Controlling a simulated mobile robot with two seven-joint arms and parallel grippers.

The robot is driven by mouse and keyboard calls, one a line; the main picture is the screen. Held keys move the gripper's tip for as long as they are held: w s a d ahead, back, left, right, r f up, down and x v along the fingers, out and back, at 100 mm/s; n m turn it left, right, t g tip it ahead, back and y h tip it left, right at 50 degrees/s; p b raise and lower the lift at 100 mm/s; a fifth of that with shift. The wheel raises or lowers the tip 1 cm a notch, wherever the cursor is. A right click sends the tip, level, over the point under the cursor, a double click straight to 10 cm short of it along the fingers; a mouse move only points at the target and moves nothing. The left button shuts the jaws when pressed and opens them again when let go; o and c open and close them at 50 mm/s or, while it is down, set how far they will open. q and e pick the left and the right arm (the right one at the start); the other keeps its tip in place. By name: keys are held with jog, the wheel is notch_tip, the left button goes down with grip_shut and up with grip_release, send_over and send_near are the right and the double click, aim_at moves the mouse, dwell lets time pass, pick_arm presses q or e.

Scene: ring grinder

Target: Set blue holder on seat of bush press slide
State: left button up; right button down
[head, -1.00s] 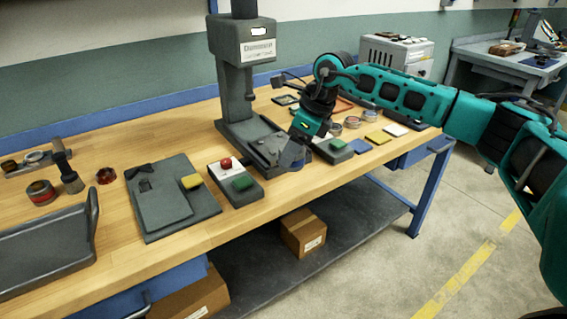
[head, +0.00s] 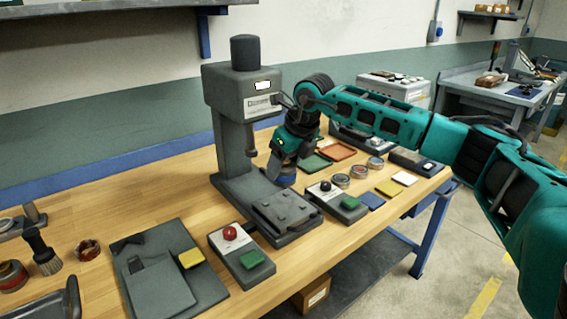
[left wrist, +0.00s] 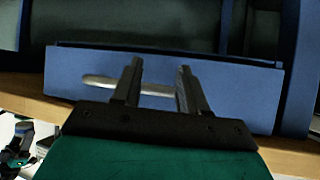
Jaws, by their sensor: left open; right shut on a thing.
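The press (head: 233,120) stands on the wooden bench with its dark slide (head: 285,212) in front, carrying small raised studs. My right gripper (head: 284,176) is low over the back of the slide, beside the press column, pointing down. It is shut on a small bluish piece (head: 287,180), apparently the blue holder, mostly hidden by the gripper. I cannot tell whether this piece touches the slide. My left gripper (left wrist: 158,72) is open and empty in the left wrist view, in front of a blue drawer; it is not in the head view.
A control box with a red button (head: 230,233) stands left of the slide, another with a black knob (head: 325,186) right of it. Coloured tiles, including a blue one (head: 372,200), and round tins lie farther right. A blue drawer front (left wrist: 230,95) with a pale handle faces my left gripper.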

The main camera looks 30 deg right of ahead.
jog(key=shift+f+b, duration=0.55)
jog(key=shift+f, duration=0.6)
jog(key=shift+f+b, duration=1.7)
jog(key=shift+f, duration=0.7)
jog(key=c, duration=0.5)
grip_release()
jog(key=shift+c, duration=0.2)
jog(key=o, duration=0.4)
jog(key=shift+f, duration=0.2)
jog(key=shift+r+p, duration=2.15)
jog(key=shift+r, duration=0.9)
jog(key=shift+r+p, duration=0.3)
jog(key=shift+r, duration=0.8)
